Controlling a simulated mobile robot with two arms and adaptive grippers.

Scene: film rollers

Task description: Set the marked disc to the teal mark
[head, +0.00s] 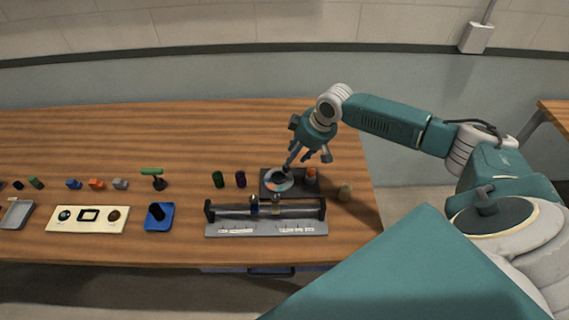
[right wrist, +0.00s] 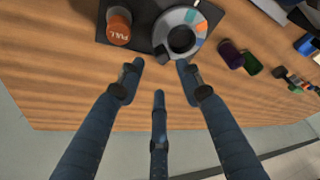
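The disc (right wrist: 167,24) is a grey ring with a dark round hub, set on a dark base plate (right wrist: 142,8). In the right wrist view, coloured patches show on its right side: teal at the top, white, orange and blue. A dark tab (right wrist: 161,54) sticks out at its near edge. The disc also shows in the head view (head: 279,181), partly hidden by my right gripper (head: 295,163). In the right wrist view my right gripper (right wrist: 160,72) has its fingers spread and empty, with the tips beside the disc's near edge. Contact cannot be told. My left gripper is not in view.
An orange knob marked PULL (right wrist: 118,28) stands on the same plate. A roller rack (head: 222,228) lies in front.

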